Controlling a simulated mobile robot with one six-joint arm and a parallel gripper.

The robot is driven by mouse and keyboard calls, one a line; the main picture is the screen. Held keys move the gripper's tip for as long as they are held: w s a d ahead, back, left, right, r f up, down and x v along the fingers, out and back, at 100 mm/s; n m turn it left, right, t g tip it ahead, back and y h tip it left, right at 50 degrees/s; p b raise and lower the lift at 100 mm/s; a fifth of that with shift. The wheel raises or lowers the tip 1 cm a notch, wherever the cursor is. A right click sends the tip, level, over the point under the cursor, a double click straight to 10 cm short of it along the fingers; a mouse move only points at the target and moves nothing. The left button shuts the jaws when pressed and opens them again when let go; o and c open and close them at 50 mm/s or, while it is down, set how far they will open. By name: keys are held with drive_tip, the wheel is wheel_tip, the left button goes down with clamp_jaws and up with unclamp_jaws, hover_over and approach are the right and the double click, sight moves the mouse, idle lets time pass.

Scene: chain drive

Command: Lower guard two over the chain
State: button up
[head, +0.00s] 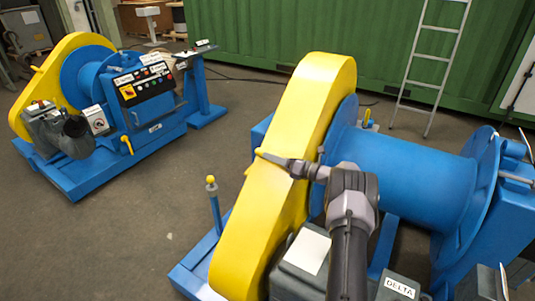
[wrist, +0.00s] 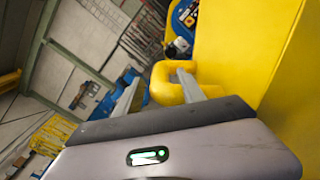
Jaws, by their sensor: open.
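A long yellow guard (head: 300,125) slants up along the left side of the near blue drum machine. No number shows on it, so I cannot tell whether it is guard two. It also fills the right of the wrist view (wrist: 233,50). A yellow loop handle (wrist: 163,85) sticks out from it. My gripper (head: 266,156) is at this handle on the guard's outer face. In the wrist view its two fingers (wrist: 158,88) are apart, one left of the handle and one at its opening. Contact is unclear. The chain is not visible.
A second blue machine with its own yellow guard (head: 57,72) and a control panel (head: 143,82) stands at the back left. A yellow-topped post (head: 213,203) rises left of the near guard. A ladder (head: 430,65) leans on a green container (head: 300,35). Open floor lies between the machines.

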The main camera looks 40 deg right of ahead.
drive_tip(key=p+v, duration=0.3)
drive_tip(key=v, duration=1.1)
drive_tip(key=shift+s+p, duration=0.2)
drive_tip(key=shift+p, duration=0.15)
